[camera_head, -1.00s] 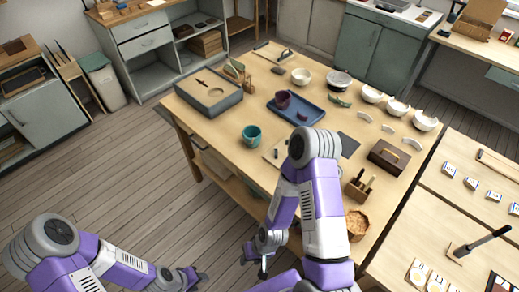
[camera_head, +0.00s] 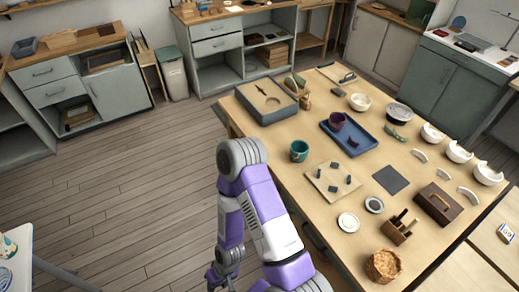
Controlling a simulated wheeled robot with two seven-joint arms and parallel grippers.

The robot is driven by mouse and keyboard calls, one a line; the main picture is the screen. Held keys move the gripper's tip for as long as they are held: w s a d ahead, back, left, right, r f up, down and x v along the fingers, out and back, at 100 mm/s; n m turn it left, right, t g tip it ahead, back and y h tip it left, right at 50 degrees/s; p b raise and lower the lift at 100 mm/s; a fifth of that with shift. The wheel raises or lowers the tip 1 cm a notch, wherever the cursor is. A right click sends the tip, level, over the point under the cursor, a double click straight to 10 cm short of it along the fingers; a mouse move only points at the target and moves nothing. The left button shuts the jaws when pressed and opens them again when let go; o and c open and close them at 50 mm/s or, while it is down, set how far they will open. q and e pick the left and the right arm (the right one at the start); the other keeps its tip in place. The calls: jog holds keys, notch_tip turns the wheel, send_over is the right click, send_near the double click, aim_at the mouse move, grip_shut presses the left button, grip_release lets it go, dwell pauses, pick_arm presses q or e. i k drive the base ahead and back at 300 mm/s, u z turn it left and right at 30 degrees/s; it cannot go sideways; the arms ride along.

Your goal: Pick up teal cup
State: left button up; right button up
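The teal cup (camera_head: 299,151) stands upright near the left edge of the wooden table (camera_head: 290,128). Nothing covers it. The arm that shows, by its shape my right one, comes up from the bottom middle with its elbow left of the cup. Its gripper (camera_head: 219,281) hangs low at the bottom edge, over the floor left of the table and well below the cup in the picture. Its fingers are small, dark and partly cut off, so their opening is unclear. My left gripper is out of view.
Near the cup are a grey box (camera_head: 240,92), a blue tray (camera_head: 367,147) with a purple cup (camera_head: 337,121), and a board with dark pieces (camera_head: 318,186). White bowls, a dark toolbox (camera_head: 440,207) and a basket (camera_head: 383,268) lie farther right. Open floor lies left.

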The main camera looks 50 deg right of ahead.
aim_at(300, 146)
jog(key=u, duration=0.1)
jog(key=i, duration=0.95)
jog(key=z, duration=1.7)
